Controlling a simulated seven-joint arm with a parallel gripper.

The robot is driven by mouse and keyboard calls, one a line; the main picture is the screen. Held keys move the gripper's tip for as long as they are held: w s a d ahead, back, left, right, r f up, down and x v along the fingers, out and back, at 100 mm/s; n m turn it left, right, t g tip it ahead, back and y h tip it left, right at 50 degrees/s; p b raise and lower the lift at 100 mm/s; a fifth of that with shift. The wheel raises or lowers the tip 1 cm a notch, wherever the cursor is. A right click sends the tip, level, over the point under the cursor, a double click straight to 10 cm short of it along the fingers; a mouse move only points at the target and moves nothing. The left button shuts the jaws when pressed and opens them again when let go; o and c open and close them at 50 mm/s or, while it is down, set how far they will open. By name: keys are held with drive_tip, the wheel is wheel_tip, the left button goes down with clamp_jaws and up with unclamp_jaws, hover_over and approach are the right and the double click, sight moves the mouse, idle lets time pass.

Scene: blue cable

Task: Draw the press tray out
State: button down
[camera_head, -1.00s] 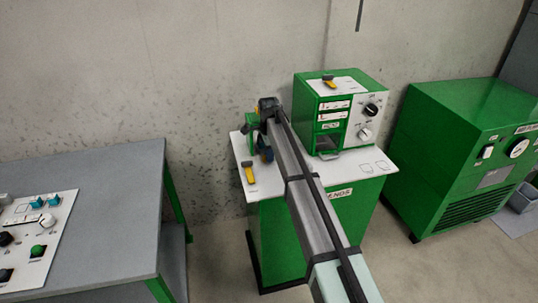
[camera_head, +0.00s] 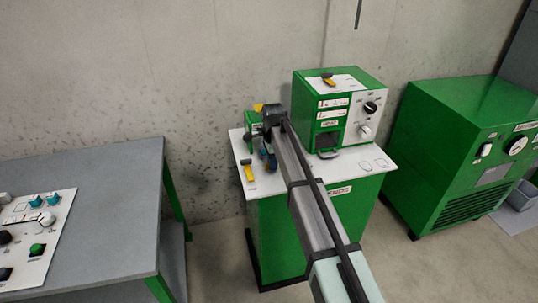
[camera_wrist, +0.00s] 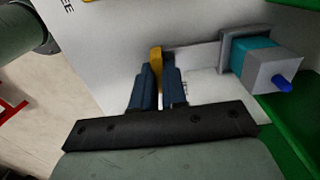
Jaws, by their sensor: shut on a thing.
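My gripper (camera_wrist: 160,75) is shut on a yellow handle (camera_wrist: 155,58), which stands upright between its dark blue fingers in the wrist view. A pale strip lies just beyond the handle; I cannot tell whether it is the press tray. In the head view my gripper (camera_head: 267,161) is low over the white top, beside a small green device (camera_head: 250,128), perhaps the press, which my arm partly covers. The held handle is hidden there. A grey block with a teal band and blue tip (camera_wrist: 265,66) is right of the fingers in the wrist view.
A yellow-and-dark piece (camera_head: 248,171) lies on the white top (camera_head: 359,163), left of my gripper. A green box with knobs (camera_head: 341,105) stands to the right. A grey bench (camera_head: 100,190) is at left and a green machine (camera_head: 455,150) at right.

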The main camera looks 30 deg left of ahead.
drive_tip(key=s+d, duration=0.6)
drive_tip(key=c, duration=1.2)
unclamp_jaws()
drive_tip(key=shift+o, duration=0.2)
drive_tip(key=shift+r, duration=0.15)
wheel_tip(320, 180, up, 14)
drive_tip(key=shift+f, duration=0.2)
